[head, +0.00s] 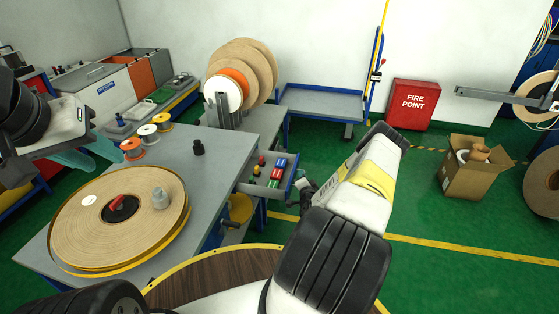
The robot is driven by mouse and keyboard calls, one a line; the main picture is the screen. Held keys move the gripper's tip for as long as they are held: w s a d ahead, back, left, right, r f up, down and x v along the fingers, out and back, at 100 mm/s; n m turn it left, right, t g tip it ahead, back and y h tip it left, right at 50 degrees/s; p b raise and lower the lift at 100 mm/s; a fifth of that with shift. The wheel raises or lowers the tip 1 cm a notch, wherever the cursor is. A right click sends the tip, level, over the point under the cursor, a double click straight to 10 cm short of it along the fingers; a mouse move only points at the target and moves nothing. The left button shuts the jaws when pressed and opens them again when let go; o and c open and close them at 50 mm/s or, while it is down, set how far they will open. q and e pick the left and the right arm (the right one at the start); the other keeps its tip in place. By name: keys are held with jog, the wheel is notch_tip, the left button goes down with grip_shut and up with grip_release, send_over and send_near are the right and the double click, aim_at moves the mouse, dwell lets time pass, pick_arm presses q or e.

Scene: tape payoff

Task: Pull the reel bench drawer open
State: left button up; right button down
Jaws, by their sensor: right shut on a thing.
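The reel bench (205,185) stands at the left with a large tape reel (110,218) lying on it. Its drawer (249,188) stands out from the bench's right side, open. Small red, blue, green and yellow parts show inside it. My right gripper (304,187) is at the drawer's outer end, shut on what looks like the drawer handle, which the fingers mostly hide. My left gripper (88,118) is at the left, above and away from the bench top; its fingers are not clear.
Upright reels (243,70) stand behind. A blue-edged cart (322,103), red fire point box (413,104) and cardboard box (468,180) are farther back.

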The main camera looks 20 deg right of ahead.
jog(key=shift+s+d+f, duration=0.15)
jog(key=shift+s+f, duration=0.05)
jog(key=shift+s, duration=0.05)
jog(key=c, duration=1.8)
grip_release()
jog(key=shift+r, duration=0.1)
jog(key=v, duration=0.7)
jog(key=shift+s, duration=0.3)
jog(key=shift+s, duration=0.1)
